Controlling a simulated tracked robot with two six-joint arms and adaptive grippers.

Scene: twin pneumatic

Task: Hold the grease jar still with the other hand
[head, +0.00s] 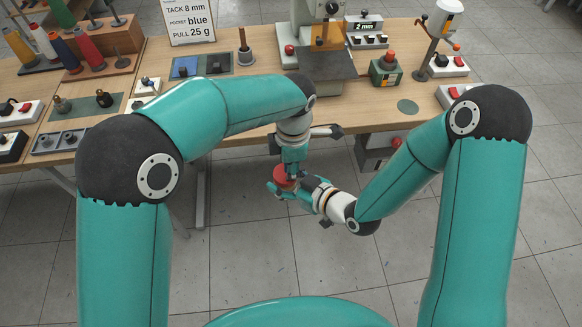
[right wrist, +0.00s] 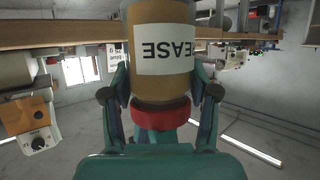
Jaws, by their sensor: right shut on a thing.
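The grease jar (right wrist: 160,75) is amber with a white label and a red lid (right wrist: 160,113); the right wrist view shows it upside down. My right gripper (right wrist: 161,92) is shut on it, with a finger on each side. In the head view the red lid (head: 285,178) shows between my grippers, and the jar's body is mostly hidden. My right gripper (head: 288,188) holds the jar in front of the table's near edge. My left gripper (head: 291,165) points down right above the lid. Its fingertips are hard to make out, so I cannot tell whether it grips the lid.
The wooden table (head: 240,112) lies behind the grippers. On it stand a press (head: 322,45), a green box with a red button (head: 386,69), a sign (head: 188,20) and thread spools (head: 88,47). Open tiled floor lies below the jar.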

